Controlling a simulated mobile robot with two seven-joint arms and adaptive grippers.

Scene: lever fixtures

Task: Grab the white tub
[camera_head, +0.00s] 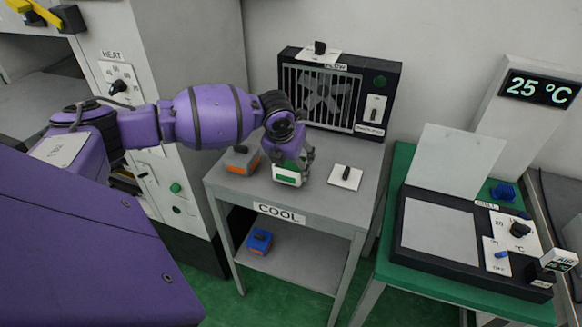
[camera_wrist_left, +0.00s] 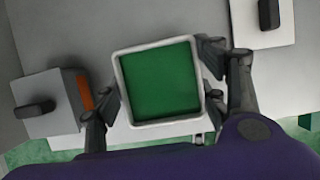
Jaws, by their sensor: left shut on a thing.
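The white tub (camera_head: 287,176) has a green top or content and stands at the grey COOL table (camera_head: 235,192), near its front edge. In the left wrist view the tub (camera_wrist_left: 161,83) shows from above as a white-rimmed square with green inside. My left gripper (camera_head: 294,163) reaches down over it from the left. In the left wrist view my left gripper's fingers (camera_wrist_left: 160,95) are on both sides of the tub, shut on it. I cannot tell whether its base still touches the table. My right gripper is not in view.
A grey and orange block with a black handle (camera_head: 241,159) sits left of the tub. A white switch plate (camera_head: 345,178) lies to its right. A fan unit (camera_head: 335,92) stands behind. A blue box (camera_head: 260,240) is on the lower shelf. A green table (camera_head: 400,265) holds another device.

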